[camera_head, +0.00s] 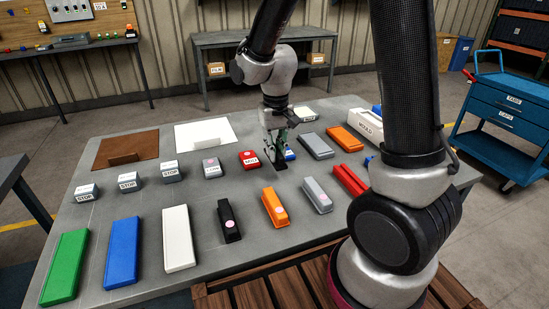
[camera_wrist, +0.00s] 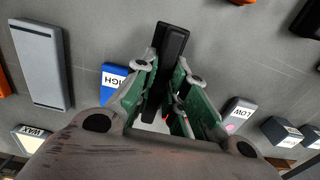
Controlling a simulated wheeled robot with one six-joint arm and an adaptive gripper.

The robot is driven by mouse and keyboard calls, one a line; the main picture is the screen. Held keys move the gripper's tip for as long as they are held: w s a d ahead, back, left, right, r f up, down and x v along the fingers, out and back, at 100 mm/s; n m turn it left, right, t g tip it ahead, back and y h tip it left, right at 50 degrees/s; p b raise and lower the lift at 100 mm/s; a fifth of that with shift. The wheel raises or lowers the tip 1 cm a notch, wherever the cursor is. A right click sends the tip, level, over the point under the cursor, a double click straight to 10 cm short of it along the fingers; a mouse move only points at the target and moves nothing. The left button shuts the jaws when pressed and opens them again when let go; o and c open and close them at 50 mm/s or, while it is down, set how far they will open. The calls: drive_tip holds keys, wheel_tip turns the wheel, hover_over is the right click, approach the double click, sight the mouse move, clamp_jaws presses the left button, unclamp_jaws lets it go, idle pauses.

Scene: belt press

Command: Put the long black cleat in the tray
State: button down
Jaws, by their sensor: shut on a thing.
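My gripper (camera_head: 276,150) is over the middle of the grey table, pointing down. In the wrist view its green fingers (camera_wrist: 166,82) are shut on a long black cleat (camera_wrist: 173,42), a dark bar that sticks out beyond the fingertips. In the head view the cleat (camera_head: 280,164) is small and partly hidden by the fingers. I cannot tell whether it touches the tabletop. No tray is clearly recognisable in either view.
A black block with a pink dot (camera_head: 229,221) lies nearer. Brown (camera_head: 110,145) and white (camera_head: 190,132) sheets lie at the back left.

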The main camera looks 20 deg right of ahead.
drive_tip(key=shift+f, duration=1.7)
drive_tip(key=shift+f, duration=0.1)
drive_tip(key=c, duration=1.5)
unclamp_jaws()
drive_tip(key=shift+o, duration=0.2)
